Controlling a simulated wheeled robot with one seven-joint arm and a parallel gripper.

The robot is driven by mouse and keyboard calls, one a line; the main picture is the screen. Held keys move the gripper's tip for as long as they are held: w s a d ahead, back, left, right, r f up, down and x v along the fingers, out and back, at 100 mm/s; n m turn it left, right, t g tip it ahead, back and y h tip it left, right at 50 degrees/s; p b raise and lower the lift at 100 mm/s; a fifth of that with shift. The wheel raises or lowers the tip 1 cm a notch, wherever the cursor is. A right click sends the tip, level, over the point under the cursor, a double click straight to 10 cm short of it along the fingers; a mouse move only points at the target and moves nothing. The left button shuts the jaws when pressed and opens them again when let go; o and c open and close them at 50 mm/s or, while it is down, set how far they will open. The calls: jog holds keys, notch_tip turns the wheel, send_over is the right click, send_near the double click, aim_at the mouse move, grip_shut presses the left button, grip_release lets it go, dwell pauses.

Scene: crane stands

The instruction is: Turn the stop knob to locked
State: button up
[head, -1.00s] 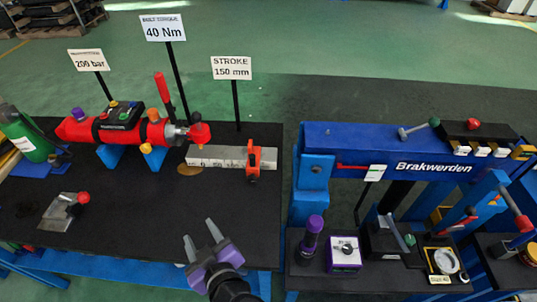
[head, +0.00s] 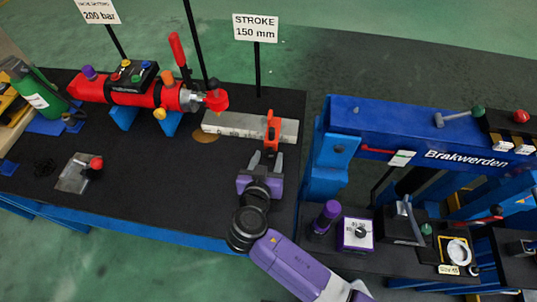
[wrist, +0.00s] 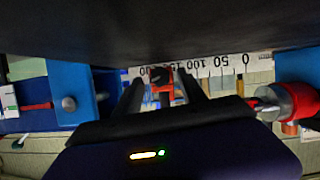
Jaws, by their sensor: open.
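The orange stop (head: 273,128) sits across the grey stroke scale (head: 228,123), toward its right part, on the black stand top. A dark knob (wrist: 160,76) shows on the stop in the wrist view, where the orange body (wrist: 165,97) is also visible. My gripper (head: 266,160) is open and empty just in front of the stop. In the wrist view its two dark fingers lie to either side of the stop and knob. I cannot tell whether they touch the knob, nor which way the knob is turned.
The red cylinder (head: 140,92) with its rod end (head: 216,98) lies left of the scale. A STROKE sign (head: 255,28) stands behind it. A blue Brakwerden frame (head: 345,140) stands close at right. A small plate with a red knob (head: 78,174) lies at front left.

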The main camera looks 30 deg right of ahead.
jog(key=shift+w+d+f, duration=0.2)
jog(key=shift+w+d, duration=0.1)
jog(key=shift+w, duration=0.1)
grip_shut()
jog(key=m+b, duration=0.1)
jog(key=b, duration=0.2)
jog(key=shift+s+d+f+y, duration=0.1)
jog(key=shift+f+y, duration=0.2)
jog(key=shift+f, duration=0.05)
jog(key=shift+m+t+b, duration=0.3)
jog(key=shift+m+b, duration=0.1)
jog(key=shift+b, duration=0.4)
jog(key=shift+r+y, duration=0.25)
jog(key=shift+y, duration=0.05)
